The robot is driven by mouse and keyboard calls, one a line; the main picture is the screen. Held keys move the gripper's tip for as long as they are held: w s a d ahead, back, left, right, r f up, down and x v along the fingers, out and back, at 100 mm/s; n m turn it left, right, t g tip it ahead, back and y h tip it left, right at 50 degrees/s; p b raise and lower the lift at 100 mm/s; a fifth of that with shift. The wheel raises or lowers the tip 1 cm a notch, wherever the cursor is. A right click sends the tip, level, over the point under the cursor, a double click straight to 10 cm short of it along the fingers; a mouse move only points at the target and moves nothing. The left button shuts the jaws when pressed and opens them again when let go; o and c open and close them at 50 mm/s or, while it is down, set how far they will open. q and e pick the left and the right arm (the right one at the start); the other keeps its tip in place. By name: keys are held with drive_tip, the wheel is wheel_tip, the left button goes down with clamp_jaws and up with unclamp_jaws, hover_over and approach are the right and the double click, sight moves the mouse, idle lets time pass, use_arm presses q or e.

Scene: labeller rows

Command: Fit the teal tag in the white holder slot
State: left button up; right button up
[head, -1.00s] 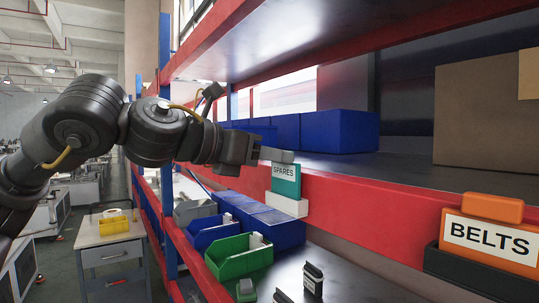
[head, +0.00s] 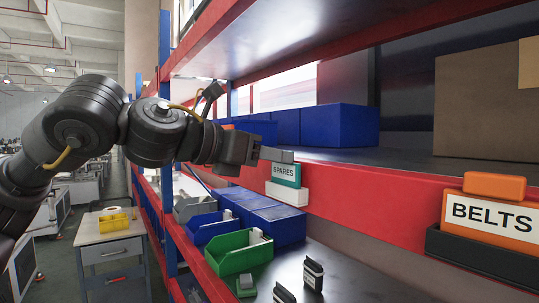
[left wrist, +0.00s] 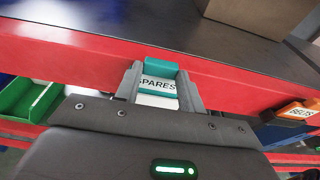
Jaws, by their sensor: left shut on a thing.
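The teal tag (head: 287,174), with a white label reading SPARES, stands upright at the white holder (head: 287,193) on the red shelf edge. The lower part of the tag is hidden in or behind the holder in the head view. My left gripper (head: 276,156) is shut on the tag's upper part. In the left wrist view the tag (left wrist: 159,84) sits between my two gripper fingers, and its lettering faces the camera. My right gripper is not in view.
An orange BELTS tag (head: 490,215) stands in a black holder (head: 480,255) to the right on the red beam. Blue bins (head: 340,127) and a cardboard box (head: 485,110) are on the shelf. A green bin (head: 240,254) and small dark items (head: 313,273) are on the shelf below.

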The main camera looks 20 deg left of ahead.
use_arm(q)
drive_tip(key=o, duration=1.1)
drive_tip(key=shift+s+a+f, duration=0.1)
drive_tip(key=b+v, duration=0.4)
drive_tip(key=v, duration=0.6)
drive_tip(key=shift+s+a, duration=0.2)
drive_tip(key=shift+a, duration=0.05)
